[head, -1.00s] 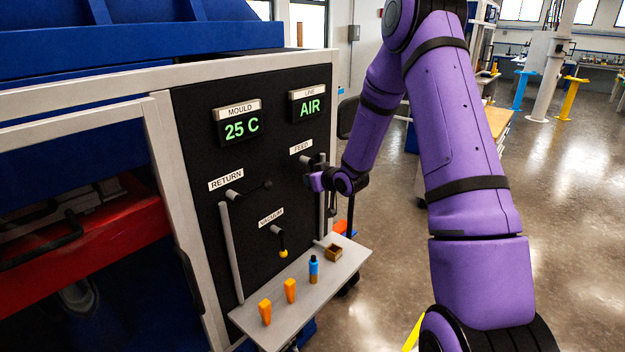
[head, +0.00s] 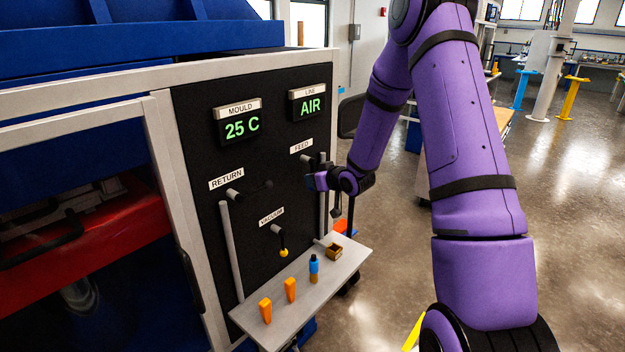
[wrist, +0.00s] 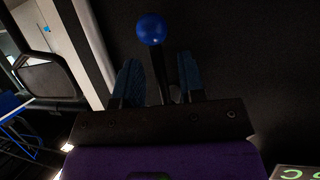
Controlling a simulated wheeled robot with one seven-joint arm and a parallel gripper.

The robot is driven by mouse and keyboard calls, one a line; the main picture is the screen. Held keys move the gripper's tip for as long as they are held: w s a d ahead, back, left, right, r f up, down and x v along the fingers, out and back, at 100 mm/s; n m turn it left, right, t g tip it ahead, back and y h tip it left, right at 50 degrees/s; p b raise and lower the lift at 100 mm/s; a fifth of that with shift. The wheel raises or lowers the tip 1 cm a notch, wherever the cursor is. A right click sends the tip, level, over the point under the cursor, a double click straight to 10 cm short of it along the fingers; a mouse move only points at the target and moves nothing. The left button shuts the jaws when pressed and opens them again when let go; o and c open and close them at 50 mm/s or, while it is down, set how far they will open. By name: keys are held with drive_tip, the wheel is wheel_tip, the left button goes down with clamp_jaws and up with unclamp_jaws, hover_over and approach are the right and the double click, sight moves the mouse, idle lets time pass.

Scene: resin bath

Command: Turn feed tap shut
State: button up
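The feed tap (head: 307,160) is on the black panel under the FEED label, partly hidden by my gripper in the head view. In the wrist view its lever shows as a dark rod with a blue ball knob (wrist: 150,29) at the end. My gripper (wrist: 158,62) has its two dark blue fingers on either side of the rod, with gaps visible. The knob stands out beyond the fingertips. In the head view my gripper (head: 317,181) is close to the panel, just below the tap body; its fingers are hard to make out there.
The RETURN tap (head: 234,195) and the yellow-knobbed VACUUM tap (head: 283,252) are to the left. Displays read 25 C and AIR.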

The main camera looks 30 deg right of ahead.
drive_tip(key=v, duration=0.8)
drive_tip(key=shift+s, duration=0.35)
drive_tip(key=shift+r, duration=0.1)
drive_tip(key=s+a+r+g+h, duration=0.25)
drive_tip(key=s+r, duration=0.25)
drive_tip(key=r, duration=0.3)
drive_tip(key=s+a+r+g+h, duration=0.1)
drive_tip(key=s+a+r+h, duration=0.15)
drive_tip(key=s+r, duration=0.35)
drive_tip(key=s+a+r+g+y, duration=0.1)
drive_tip(key=s+a+r, duration=0.3)
drive_tip(key=s, duration=0.7)
drive_tip(key=s+a+r+m+g+y, duration=0.1)
drive_tip(key=s+a+r+g+y, duration=0.1)
drive_tip(key=s, duration=0.9)
drive_tip(key=a+r+g, duration=0.1)
drive_tip(key=a+r, duration=0.1)
drive_tip(key=a, duration=0.1)
drive_tip(key=shift+a+m, duration=0.25)
drive_tip(key=shift+m, duration=0.05)
drive_tip(key=shift+g, duration=0.25)
